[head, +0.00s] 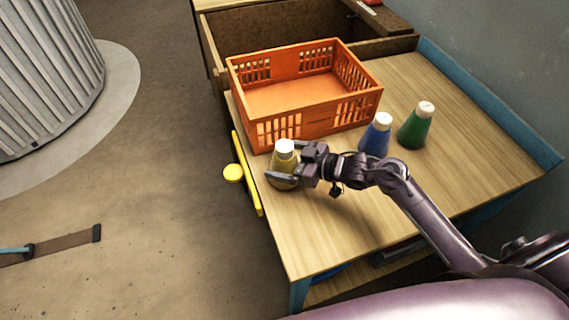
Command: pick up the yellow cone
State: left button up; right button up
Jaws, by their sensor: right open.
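The yellow cone (283,163) has a white top and stands upright on the wooden table, close to its left edge and just in front of the orange crate. My right gripper (285,162) comes in from the right. It is open, with one finger on the far side of the yellow cone and one on the near side. The fingers are around the cone; I cannot tell whether they touch it. My left gripper is not in view.
The orange crate (318,120) stands behind the yellow cone and looks empty. A blue cone (376,139) and a green cone (413,130) stand to the right. A yellow handle (246,172) runs along the table's left side. The table's front (330,235) is clear.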

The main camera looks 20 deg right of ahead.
jog(key=c, duration=1.1)
jog(key=shift+c, duration=0.3)
jog(key=shift+r, duration=0.15)
